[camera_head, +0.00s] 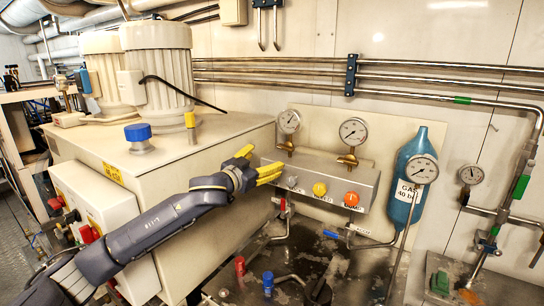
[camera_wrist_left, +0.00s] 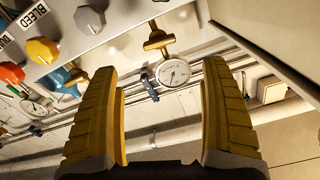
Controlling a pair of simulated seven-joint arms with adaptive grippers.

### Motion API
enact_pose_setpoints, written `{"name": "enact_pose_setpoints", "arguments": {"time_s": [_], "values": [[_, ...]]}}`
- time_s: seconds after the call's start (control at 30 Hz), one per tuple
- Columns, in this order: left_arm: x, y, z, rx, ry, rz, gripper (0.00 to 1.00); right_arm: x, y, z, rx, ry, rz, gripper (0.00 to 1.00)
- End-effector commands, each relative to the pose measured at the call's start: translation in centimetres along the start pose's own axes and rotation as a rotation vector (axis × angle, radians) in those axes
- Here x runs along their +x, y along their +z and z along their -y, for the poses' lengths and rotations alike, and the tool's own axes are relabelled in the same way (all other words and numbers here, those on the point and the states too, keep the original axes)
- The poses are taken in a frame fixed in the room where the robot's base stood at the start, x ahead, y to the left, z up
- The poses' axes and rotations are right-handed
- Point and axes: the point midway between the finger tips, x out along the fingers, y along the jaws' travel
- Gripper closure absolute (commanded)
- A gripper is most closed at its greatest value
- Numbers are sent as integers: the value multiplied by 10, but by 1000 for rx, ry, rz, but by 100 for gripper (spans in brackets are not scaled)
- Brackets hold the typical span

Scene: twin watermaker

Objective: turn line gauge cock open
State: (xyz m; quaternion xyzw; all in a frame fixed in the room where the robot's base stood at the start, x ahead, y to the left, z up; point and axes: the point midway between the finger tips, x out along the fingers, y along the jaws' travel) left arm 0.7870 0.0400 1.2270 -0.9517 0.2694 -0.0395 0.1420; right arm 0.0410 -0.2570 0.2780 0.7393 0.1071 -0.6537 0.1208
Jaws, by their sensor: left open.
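My left gripper (camera_head: 262,168) is open and empty at the left end of the metal knob panel (camera_head: 366,180). It also shows in the left wrist view (camera_wrist_left: 160,72), its yellow fingers wide apart. The panel bears a grey knob (camera_head: 292,182), a yellow knob (camera_head: 319,188) and an orange knob (camera_head: 351,198). Above the panel, a left gauge (camera_head: 289,121) and a right gauge (camera_head: 353,131) stand on brass fittings. The left brass fitting (camera_wrist_left: 158,38) shows ahead of the fingers, touching neither. No label naming the line gauge cock is legible. My right gripper is out of view.
A large beige housing (camera_head: 180,150) stands left of the panel, with a corner close to my gripper. A blue gas bottle (camera_head: 405,190) with a gauge stands on the right. Steel pipes (camera_head: 440,80) run along the wall. Red and blue valve handles stand below.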

Motion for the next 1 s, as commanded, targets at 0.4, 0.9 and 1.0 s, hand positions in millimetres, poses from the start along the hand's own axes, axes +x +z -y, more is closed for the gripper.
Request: {"name": "enact_pose_setpoints", "arguments": {"time_s": [0.4, 0.9, 1.0], "values": [[-26, -4, 0, -191, 1, -2, 20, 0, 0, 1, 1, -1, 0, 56], [58, -4, 0, -189, 1, -1, 20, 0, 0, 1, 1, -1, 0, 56], [74, -4, -1, -190, 1, -1, 20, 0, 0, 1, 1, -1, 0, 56]]}}
